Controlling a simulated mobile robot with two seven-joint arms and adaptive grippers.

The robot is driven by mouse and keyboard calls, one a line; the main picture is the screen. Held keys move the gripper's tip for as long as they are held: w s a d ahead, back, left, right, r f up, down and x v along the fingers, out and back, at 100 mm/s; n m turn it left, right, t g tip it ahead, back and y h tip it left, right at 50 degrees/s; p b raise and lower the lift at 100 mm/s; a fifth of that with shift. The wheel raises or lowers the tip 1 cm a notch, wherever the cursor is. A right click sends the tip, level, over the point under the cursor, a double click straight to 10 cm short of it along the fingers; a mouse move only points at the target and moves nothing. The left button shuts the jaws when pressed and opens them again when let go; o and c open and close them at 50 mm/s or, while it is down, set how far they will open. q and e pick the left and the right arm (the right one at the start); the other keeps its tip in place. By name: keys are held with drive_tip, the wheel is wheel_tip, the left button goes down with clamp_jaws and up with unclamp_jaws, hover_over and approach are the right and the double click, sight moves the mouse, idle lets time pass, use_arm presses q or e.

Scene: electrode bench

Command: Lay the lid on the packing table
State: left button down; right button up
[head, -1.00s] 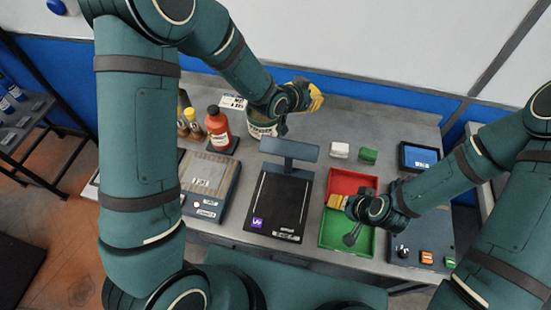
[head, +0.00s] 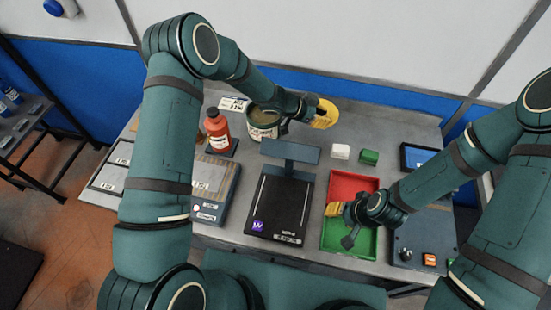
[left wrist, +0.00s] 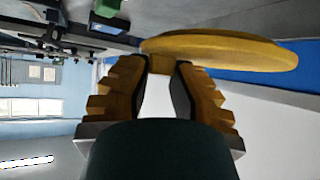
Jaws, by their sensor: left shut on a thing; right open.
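The round yellow lid (head: 327,113) is held up over the back of the grey table (head: 390,122), to the right of an open jar (head: 263,126). My left gripper (head: 314,106) is shut on the lid. In the left wrist view the lid (left wrist: 225,50) is seen nearly edge-on, its small knob between the fingertips (left wrist: 164,68). My right gripper (head: 335,209) is open and empty above the red and green tray. Whether the lid touches anything below cannot be told.
A black scale (head: 278,208) stands mid-table, with the red and green tray (head: 349,244) to its right. A white block (head: 341,151) and a green block (head: 369,157) lie behind the tray. An orange-red bottle (head: 217,130) stands left of the jar. Bare tabletop shows at the back right.

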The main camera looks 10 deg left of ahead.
sight(317, 144)
use_arm(q)
wheel_tip(317, 144, down, 10)
drive_tip(key=shift+b, duration=0.45)
drive_tip(key=shift+f, duration=0.2)
drive_tip(key=c, duration=1)
unclamp_jaws()
drive_tip(key=shift+r, duration=0.1)
drive_tip(key=shift+r, duration=0.1)
